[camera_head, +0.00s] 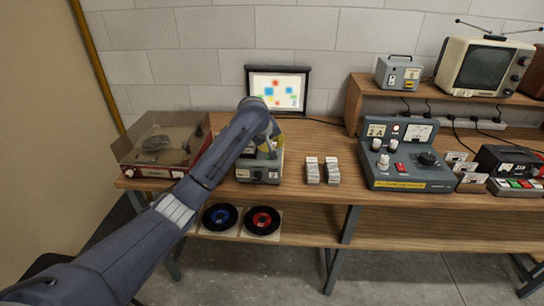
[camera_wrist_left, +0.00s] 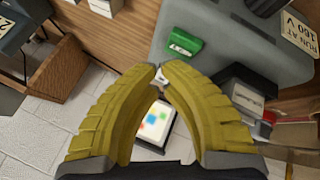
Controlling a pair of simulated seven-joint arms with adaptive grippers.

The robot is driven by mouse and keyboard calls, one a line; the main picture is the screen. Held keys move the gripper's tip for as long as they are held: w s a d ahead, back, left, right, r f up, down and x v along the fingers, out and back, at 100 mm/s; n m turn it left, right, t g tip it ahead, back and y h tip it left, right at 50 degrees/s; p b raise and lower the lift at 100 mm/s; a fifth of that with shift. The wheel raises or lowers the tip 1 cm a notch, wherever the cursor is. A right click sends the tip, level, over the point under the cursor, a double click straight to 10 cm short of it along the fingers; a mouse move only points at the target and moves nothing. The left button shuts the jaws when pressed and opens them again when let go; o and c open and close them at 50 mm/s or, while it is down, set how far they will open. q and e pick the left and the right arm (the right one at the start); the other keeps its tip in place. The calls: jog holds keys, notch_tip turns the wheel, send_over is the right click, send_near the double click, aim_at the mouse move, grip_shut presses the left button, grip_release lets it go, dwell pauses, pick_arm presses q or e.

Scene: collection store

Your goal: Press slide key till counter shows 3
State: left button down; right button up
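A grey-green slide machine (camera_head: 259,176) stands on the bench in front of the screen, partly hidden by my left arm. My left gripper (camera_head: 269,152) is over the machine, pointing down. In the left wrist view its yellow fingertips (camera_wrist_left: 161,67) meet with nothing visible held, just beside the green key; contact cannot be told. No counter digit on the machine is readable. My right gripper is not in view.
A lit screen (camera_head: 278,90) with coloured patches stands behind. A record player (camera_head: 165,146) is at left and two slide stacks (camera_head: 322,171) are at right. A control console (camera_head: 405,157) and a shelf box marked 6 (camera_head: 398,73) are further right. Records (camera_head: 220,217) lie below.

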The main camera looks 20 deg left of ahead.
pick_arm(q)
jog(key=shift+r, duration=2.5)
